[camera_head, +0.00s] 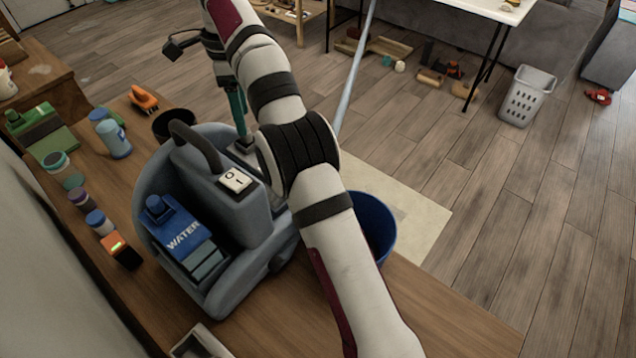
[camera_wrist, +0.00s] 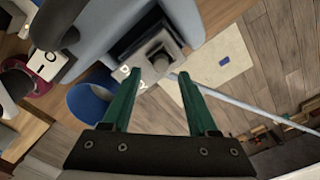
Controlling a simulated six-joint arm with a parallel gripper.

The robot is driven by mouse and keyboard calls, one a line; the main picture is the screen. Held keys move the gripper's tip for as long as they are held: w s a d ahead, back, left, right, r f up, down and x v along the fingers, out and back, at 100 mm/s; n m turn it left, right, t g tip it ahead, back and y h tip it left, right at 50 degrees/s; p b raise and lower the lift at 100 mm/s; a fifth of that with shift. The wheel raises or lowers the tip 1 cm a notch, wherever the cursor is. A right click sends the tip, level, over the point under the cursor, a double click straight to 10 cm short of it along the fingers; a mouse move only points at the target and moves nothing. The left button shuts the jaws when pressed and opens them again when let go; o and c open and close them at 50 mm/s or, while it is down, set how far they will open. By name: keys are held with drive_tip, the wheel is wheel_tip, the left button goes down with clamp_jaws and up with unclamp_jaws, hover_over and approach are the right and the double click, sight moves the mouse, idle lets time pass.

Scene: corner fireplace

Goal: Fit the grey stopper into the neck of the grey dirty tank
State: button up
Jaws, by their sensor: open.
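The grey dirty tank (camera_wrist: 168,38) stands at the end of the blue-grey cleaning machine; my arm hides most of it in the head view, where a bit of its grey top (camera_head: 243,152) shows. In the wrist view, a dark piece (camera_wrist: 158,60) sits in the raised grey collar on top; I cannot tell whether it is the stopper or the open neck. My gripper (camera_wrist: 160,73) is open, its two green fingers pointing toward that collar, with nothing visibly held between them. In the head view its green fingers (camera_head: 238,108) are above the tank, partly behind my arm.
The machine (camera_head: 225,215) holds a blue water tank (camera_head: 172,225) and has a dark curved handle (camera_head: 195,143). A blue bucket (camera_head: 372,222) stands close on the right. Bottles and jars (camera_head: 113,140) line the wooden bench at left. Floor to the right is mostly clear.

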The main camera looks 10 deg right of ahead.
drive_tip(key=s+d+r+n, duration=0.3)
drive_tip(key=s+d, duration=0.3)
drive_tip(key=s, duration=0.2)
drive_tip(key=s+d+r+n, duration=0.2)
drive_tip(key=s+d+n, duration=0.25)
drive_tip(key=s, duration=0.35)
drive_tip(key=s+d+f+n, duration=0.1)
drive_tip(key=s+f, duration=0.2)
drive_tip(key=s, duration=0.4)
drive_tip(key=s+d+f+n+y, duration=0.1)
drive_tip(key=s+d+f+n, duration=0.1)
drive_tip(key=s+f, duration=0.2)
drive_tip(key=s+d+f+n, duration=0.1)
drive_tip(key=s+f, duration=0.2)
drive_tip(key=s, duration=0.6)
drive_tip(key=shift+s+d+f+n+y, duration=0.2)
drive_tip(key=shift+s+n+y, duration=0.15)
drive_tip(key=shift+y, duration=0.05)
